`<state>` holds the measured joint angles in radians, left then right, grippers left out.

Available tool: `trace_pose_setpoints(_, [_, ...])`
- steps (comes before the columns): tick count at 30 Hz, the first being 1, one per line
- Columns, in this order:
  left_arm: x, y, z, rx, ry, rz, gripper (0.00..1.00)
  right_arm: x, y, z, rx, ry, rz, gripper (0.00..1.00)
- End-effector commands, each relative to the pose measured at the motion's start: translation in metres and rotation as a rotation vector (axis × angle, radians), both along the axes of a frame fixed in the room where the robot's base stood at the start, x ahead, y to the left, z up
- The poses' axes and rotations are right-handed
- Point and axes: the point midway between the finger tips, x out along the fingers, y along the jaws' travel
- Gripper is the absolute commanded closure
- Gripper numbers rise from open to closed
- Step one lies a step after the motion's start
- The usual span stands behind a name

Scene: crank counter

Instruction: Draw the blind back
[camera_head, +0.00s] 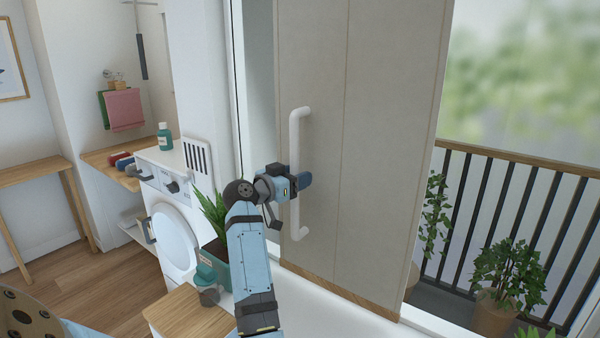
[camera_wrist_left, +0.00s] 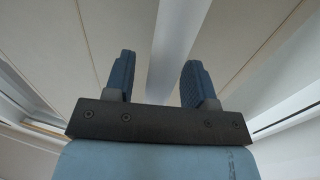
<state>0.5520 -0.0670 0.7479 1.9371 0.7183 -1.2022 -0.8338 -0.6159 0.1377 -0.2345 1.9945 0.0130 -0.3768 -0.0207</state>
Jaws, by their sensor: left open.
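The blind is a tall beige panel (camera_head: 385,150) with a wooden bottom edge, standing across the left part of the window opening. A white vertical bar handle (camera_head: 298,218) is fixed near its left side. My left gripper (camera_head: 294,181) is at the middle of the handle, with its blue fingers open. In the left wrist view, the white handle (camera_wrist_left: 178,45) runs between the two spread fingers (camera_wrist_left: 157,80). I cannot tell whether either finger touches it. My right gripper is not in view.
A balcony railing (camera_head: 520,163) and potted plants (camera_head: 508,275) show right of the panel. On the left stand a washing machine (camera_head: 172,235), a green planter (camera_head: 215,258) and a low wooden-topped cabinet (camera_head: 195,318) close to my left arm. Open wooden floor (camera_head: 100,280) lies further left.

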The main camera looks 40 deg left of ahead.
Motion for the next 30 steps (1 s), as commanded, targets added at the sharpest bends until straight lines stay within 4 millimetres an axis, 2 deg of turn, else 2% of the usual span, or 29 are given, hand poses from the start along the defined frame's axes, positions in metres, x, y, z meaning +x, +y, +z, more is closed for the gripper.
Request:
trace_pose_setpoints(4, [0.011, -0.002, 0.000, -0.001, 0.000, -0.001, 0.49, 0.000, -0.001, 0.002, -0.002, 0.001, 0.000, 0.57])
trace_pose_setpoints(13, [0.013, -0.001, 0.000, 0.000, 0.000, 0.000, 0.49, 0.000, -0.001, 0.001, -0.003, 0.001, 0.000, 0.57])
trace_pose_setpoints(14, [0.013, -0.001, 0.000, 0.000, 0.000, 0.000, 0.54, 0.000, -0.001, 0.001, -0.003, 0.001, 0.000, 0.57])
trace_pose_setpoints(20, [0.013, -0.001, 0.000, 0.000, 0.000, 0.000, 1.00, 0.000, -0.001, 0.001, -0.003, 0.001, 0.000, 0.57])
trace_pose_setpoints(30, [0.017, -0.003, -0.002, 0.001, 0.002, -0.001, 1.00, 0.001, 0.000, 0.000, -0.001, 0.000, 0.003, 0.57])
